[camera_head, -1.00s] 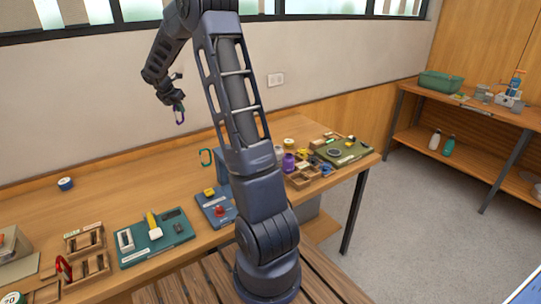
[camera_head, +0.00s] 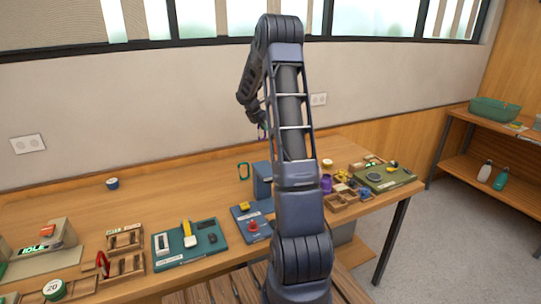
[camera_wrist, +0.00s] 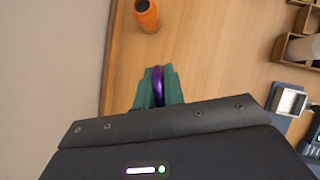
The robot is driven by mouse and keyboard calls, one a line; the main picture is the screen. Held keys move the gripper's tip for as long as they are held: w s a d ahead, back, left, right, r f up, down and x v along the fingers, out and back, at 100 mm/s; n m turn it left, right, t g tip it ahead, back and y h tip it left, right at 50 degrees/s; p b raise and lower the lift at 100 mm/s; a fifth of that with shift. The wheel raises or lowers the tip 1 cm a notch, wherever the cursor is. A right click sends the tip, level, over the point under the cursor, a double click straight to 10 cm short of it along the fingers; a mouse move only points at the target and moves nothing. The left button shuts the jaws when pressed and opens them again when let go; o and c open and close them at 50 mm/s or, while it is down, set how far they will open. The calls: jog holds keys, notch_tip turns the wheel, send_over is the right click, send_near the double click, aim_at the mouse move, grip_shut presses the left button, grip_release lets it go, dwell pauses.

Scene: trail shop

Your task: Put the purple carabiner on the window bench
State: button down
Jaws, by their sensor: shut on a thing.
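The purple carabiner (camera_wrist: 158,86) stands edge-on between the green fingertips of my gripper (camera_wrist: 158,90) in the wrist view. My gripper is shut on it. In the head view my gripper (camera_head: 261,131) is small and partly hidden behind my arm, raised above the back of the long wooden bench (camera_head: 75,215) under the windows. Only a trace of the purple carabiner shows there. The wrist view looks down on a bare stretch of wooden top (camera_wrist: 215,60) beside the pale wall.
An orange bottle (camera_wrist: 147,15) stands ahead of the fingertips. A side shelf (camera_head: 470,165) stands at right. The bench's back left is mostly clear.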

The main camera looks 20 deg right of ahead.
notch_tip(320, 180, down, 14)
dwell(0.6)
jog(key=shift+f, duration=0.2)
jog(key=c, duration=1.5)
grip_release()
jog(key=shift+r, duration=0.1)
